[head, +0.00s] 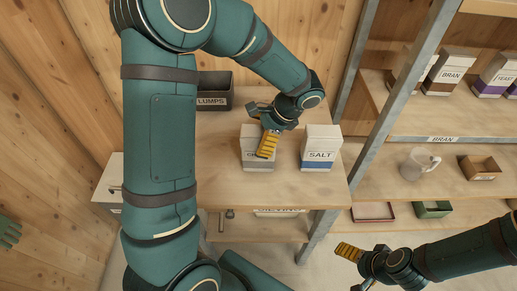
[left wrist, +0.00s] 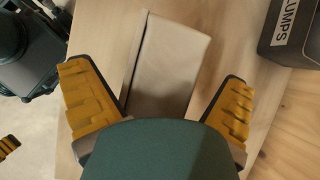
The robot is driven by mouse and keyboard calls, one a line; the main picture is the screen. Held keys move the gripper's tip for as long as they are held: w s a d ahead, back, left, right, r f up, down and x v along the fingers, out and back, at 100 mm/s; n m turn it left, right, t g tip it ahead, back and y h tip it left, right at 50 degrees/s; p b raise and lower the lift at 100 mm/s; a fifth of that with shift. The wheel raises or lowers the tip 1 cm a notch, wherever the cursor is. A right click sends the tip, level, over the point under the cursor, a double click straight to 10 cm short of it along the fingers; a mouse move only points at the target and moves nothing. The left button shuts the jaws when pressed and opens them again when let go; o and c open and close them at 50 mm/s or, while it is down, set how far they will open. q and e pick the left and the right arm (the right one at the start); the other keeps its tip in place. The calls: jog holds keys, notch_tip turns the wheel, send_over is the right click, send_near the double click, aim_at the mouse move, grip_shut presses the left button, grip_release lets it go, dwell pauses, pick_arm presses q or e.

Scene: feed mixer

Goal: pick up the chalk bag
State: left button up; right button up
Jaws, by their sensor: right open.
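The chalk bag (head: 249,137) is a white block-shaped bag with a grey band, upright on the table; its label is mostly hidden by my gripper, with only a first letter like "C" showing. My left gripper (head: 267,144) is over the bag's front and top in the head view. In the left wrist view my left gripper (left wrist: 155,75) is open, one yellow finger on each side of the pale bag (left wrist: 172,62), with gaps visible. My right gripper (head: 348,264) is open and empty at the lower right, away from the table.
A white and blue salt bag (head: 319,145) stands close to the right of the chalk bag. A dark bin labelled LUMPS (head: 214,101) is behind on the left, also in the left wrist view (left wrist: 292,35). A metal shelf post (head: 385,112) rises right of the table.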

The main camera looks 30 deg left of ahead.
pick_arm(q)
jog(key=c, duration=1.3)
